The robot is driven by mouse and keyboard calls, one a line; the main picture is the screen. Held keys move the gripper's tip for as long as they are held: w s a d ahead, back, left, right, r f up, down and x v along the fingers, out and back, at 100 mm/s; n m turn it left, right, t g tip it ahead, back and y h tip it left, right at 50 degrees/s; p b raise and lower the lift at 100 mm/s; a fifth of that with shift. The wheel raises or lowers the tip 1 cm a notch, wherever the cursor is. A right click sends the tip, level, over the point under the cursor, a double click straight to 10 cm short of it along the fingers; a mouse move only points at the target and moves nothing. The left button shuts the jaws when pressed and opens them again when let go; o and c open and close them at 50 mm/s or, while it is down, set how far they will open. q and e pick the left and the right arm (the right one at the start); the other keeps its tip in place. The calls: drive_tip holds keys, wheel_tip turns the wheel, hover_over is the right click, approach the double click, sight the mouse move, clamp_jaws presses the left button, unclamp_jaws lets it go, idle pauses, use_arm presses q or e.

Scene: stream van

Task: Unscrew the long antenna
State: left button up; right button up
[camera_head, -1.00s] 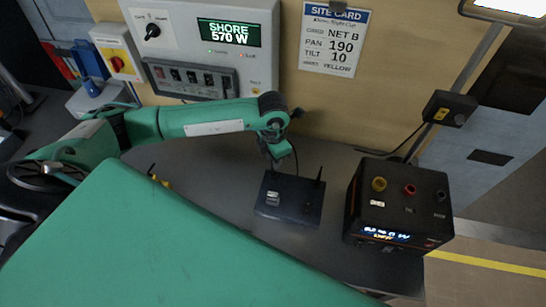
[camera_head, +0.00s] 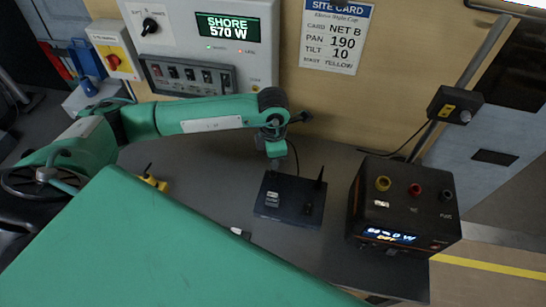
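A flat black router box (camera_head: 290,210) lies on the grey bench with two thin black antennas. The taller, thin antenna (camera_head: 296,160) rises from its back edge beside my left gripper; its top is lost near the gripper. A shorter antenna (camera_head: 320,178) leans at the box's right corner. My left gripper (camera_head: 274,163) points down just left of the taller antenna, over the back left of the box. Its fingers are small and seen edge-on, so I cannot tell their opening or any contact. My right gripper is out of view.
A black power unit (camera_head: 405,207) with coloured knobs stands right of the router. A lamp pole (camera_head: 468,80) rises behind it. A yellow item (camera_head: 152,180) and a white item (camera_head: 240,232) lie on the bench. The wall panel (camera_head: 190,75) is behind my arm.

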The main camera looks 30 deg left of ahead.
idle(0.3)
use_arm(q)
drive_tip(key=shift+f+m+b, duration=0.1)
drive_tip(key=shift+m+b, duration=1.05)
drive_tip(key=shift+m, duration=0.15)
drive_tip(key=shift+m+b, duration=0.5)
drive_tip(key=shift+m, duration=0.1)
drive_tip(key=shift+m+b, duration=1)
drive_tip(key=shift+m, duration=0.1)
drive_tip(key=shift+m+b, duration=0.85)
drive_tip(key=shift+m, duration=0.05)
